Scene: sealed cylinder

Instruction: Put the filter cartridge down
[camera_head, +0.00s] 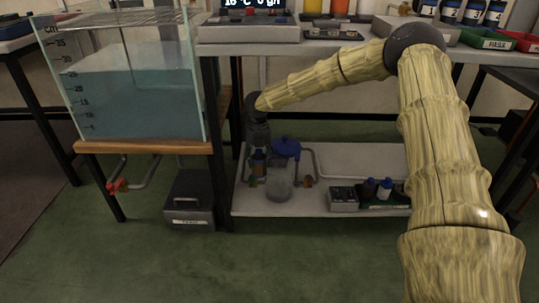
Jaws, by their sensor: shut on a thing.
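My arm reaches left over the lower shelf and its end points down. My gripper (258,151) is small and dark in this view. It is shut on a dark blue piece (258,163), which I take to be the filter cartridge. The piece is in front of the lower shelf (330,160) in the picture, just left of a round blue lid (286,147) and a grey rounded vessel (279,186). Whether its lower end touches anything is too small to tell.
A water tank (130,100) stands on a wooden-topped stand at left, with a red valve (117,186) below. A dark box (189,200) sits on the floor. A grey box (343,198) and small bottles (384,189) occupy the shelf's front right. The shelf behind them is mostly clear.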

